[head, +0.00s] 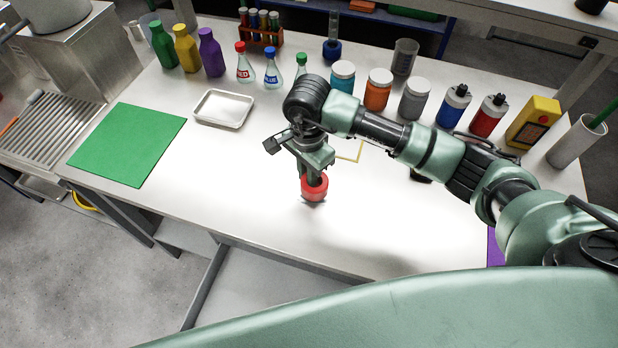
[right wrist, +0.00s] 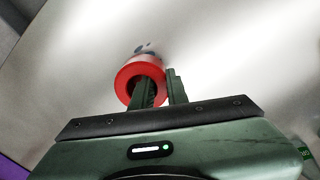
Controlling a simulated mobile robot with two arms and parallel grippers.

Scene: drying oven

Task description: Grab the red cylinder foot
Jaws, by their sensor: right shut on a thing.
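The red cylinder foot (head: 314,190) is a short, thick red ring near the middle of the white table. It also shows in the right wrist view (right wrist: 128,76), with an opening at its centre. My right gripper (head: 312,176) points down from above and is shut on the foot. In the right wrist view its fingers (right wrist: 162,88) straddle the ring's wall, one over the central opening and one at the outer side. I cannot tell whether the foot rests on the table or is slightly raised. My left gripper is not in view.
Bottles, flasks and jars line the table's back, with a blue foot (head: 331,50) among them. A white tray (head: 224,108) and a green mat (head: 128,144) lie to the left. A yellow outline (head: 350,156) is just behind my gripper. The table's front is clear.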

